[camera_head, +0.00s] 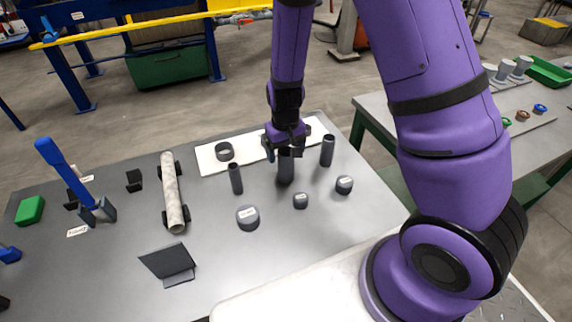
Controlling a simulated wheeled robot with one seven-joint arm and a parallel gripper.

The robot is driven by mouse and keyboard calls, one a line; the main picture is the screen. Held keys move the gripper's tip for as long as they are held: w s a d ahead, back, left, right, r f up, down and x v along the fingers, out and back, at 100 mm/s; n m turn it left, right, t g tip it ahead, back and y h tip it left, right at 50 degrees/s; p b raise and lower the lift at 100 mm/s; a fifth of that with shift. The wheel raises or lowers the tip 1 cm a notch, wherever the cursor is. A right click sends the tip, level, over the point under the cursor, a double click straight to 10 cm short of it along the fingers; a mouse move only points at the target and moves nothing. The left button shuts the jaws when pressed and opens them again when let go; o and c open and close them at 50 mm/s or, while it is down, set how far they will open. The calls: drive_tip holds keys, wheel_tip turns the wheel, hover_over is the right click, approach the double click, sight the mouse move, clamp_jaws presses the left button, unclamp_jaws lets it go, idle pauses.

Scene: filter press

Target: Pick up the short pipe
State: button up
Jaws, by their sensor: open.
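Three dark grey upright pipes stand in a row on the grey table: a left one (235,178), a middle one (286,171) and a right one (327,151). They look close in height, and I cannot tell surely which is the short pipe. My gripper (285,153) points down at the top of the middle pipe, with its jaws open. The fingers overlap that pipe's upper end in the picture. Whether they touch it or are around it is unclear.
Labelled round caps (248,218) stand in front of the pipes. A dark ring (223,151) lies on the white mat (207,163) behind. A long mottled tube (173,195) rests on black supports at left, near a blue-handled tool (62,165) and an angled dark plate (168,262).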

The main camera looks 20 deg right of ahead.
drive_tip(key=shift+w+d+f, duration=0.15)
drive_tip(key=shift+f, duration=1.9)
drive_tip(key=c, duration=1.1)
drive_tip(key=shift+r, duration=0.15)
